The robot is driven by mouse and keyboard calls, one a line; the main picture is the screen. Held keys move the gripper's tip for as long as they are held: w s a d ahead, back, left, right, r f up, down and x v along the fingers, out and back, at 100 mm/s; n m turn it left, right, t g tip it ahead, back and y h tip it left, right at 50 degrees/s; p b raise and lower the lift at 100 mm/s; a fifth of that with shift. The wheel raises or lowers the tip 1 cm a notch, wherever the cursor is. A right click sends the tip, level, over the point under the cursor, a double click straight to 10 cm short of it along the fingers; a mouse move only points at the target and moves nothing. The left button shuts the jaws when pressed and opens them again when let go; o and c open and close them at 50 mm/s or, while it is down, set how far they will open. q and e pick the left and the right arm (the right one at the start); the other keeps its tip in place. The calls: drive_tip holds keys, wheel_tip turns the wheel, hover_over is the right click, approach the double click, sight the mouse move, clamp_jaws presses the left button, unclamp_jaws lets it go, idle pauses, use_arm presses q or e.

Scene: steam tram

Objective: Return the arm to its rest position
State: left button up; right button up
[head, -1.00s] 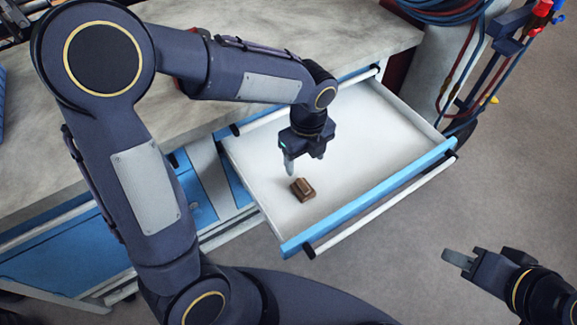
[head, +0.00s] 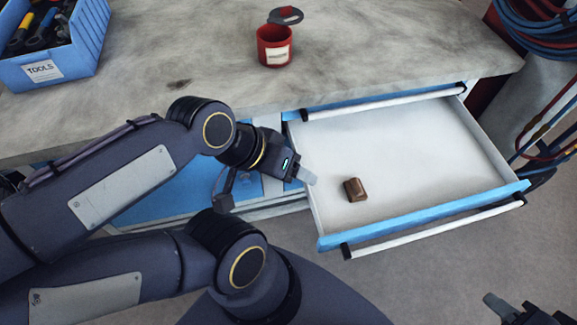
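My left arm comes in from the left, folded back on itself, with its forearm over the front of the bench. Its gripper (head: 305,177) is at the left side of the open drawer (head: 420,135), pointing right. One pale finger shows and no object is seen in it; the other finger cannot be made out. A small brown block (head: 355,189) lies on the drawer floor, apart from the gripper and to its right. My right gripper (head: 497,304) is at the bottom right edge, partly cut off, over the floor. Its finger gap cannot be seen.
The bench top (head: 390,50) carries a red tin (head: 274,47) with its lid raised and a blue tools box (head: 60,62). The drawer's blue front with its white handle (head: 435,228) juts out. Hoses and a grey cylinder (head: 540,85) stand at right. Grey floor (head: 440,275) is open below.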

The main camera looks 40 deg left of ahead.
use_arm(q)
wheel_tip(320, 180, up, 10)
drive_tip(key=p, duration=0.9)
drive_tip(key=shift+p, duration=0.4)
drive_tip(key=shift+o, duration=0.4)
drive_tip(key=shift+f, duration=0.1)
